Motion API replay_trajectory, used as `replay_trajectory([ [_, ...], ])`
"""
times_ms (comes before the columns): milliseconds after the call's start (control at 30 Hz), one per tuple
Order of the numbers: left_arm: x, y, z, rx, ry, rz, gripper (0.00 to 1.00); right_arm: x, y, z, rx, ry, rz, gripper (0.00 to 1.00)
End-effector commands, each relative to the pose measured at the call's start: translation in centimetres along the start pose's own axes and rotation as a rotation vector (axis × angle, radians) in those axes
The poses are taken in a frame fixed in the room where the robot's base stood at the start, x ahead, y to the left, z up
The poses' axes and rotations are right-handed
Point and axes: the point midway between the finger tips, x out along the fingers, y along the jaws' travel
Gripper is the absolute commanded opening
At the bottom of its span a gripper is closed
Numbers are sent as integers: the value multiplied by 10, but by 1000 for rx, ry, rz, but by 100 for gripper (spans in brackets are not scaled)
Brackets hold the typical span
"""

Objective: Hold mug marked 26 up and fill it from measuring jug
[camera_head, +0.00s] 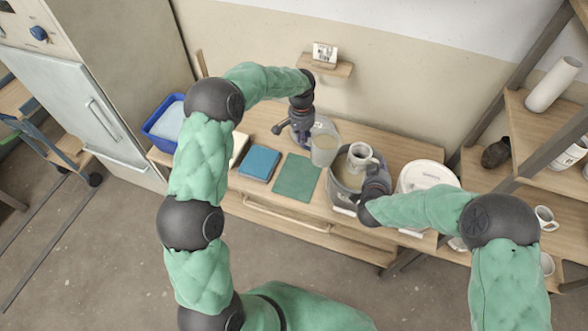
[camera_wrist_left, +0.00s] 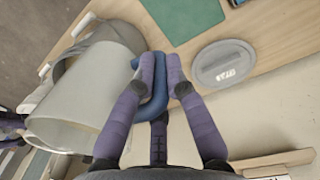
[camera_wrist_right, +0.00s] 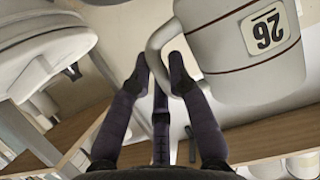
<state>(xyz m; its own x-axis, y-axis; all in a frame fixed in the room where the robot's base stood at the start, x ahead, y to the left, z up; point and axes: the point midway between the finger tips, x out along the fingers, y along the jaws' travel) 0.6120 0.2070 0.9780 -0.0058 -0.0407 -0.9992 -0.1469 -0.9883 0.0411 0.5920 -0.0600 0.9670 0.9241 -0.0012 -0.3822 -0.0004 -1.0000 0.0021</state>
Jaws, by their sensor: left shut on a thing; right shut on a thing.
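The measuring jug (camera_head: 323,150) is a translucent beaker with a blue handle. My left gripper (camera_head: 303,122) is shut on that handle; in the left wrist view the handle (camera_wrist_left: 157,100) sits between the fingers, and the jug body (camera_wrist_left: 82,100) is at left. The mug marked 26 (camera_head: 360,156) is off-white with a dark band. My right gripper (camera_head: 371,180) is shut on its handle (camera_wrist_right: 160,45) and holds the mug over an open grey bucket (camera_head: 337,187). The label 26 (camera_wrist_right: 264,32) shows in the right wrist view. The jug is left of the mug; its contents are unclear.
A white lidded bucket (camera_head: 428,176) stands to the right of the open bucket. A green mat (camera_head: 297,178), a blue block (camera_head: 260,163) and a blue bin (camera_head: 160,132) are to the left. A grey round lid (camera_wrist_left: 223,64) lies on the bench. Shelves with mugs (camera_head: 545,217) stand at right.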

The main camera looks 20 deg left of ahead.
Motion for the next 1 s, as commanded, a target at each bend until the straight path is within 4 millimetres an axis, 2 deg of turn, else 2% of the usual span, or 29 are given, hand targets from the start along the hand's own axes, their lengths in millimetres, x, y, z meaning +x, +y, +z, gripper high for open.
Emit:
replay_trajectory([
  [33,-20,3,-14,17,9,2,0,0,0,-2,1,3,0,0],
  [200,-76,18,-41,91,5,14,0,0,0,-2,1,3,0,0],
  [400,-128,36,-56,178,-3,23,0,0,0,-2,1,3,0,0],
  [500,-145,43,-60,211,-6,26,0,0,0,-2,1,3,0,0],
  [700,-160,49,-61,243,-11,29,0,0,0,-2,1,3,0,0],
  [1000,-161,49,-61,245,-11,29,0,0,0,-2,1,3,0,0],
])
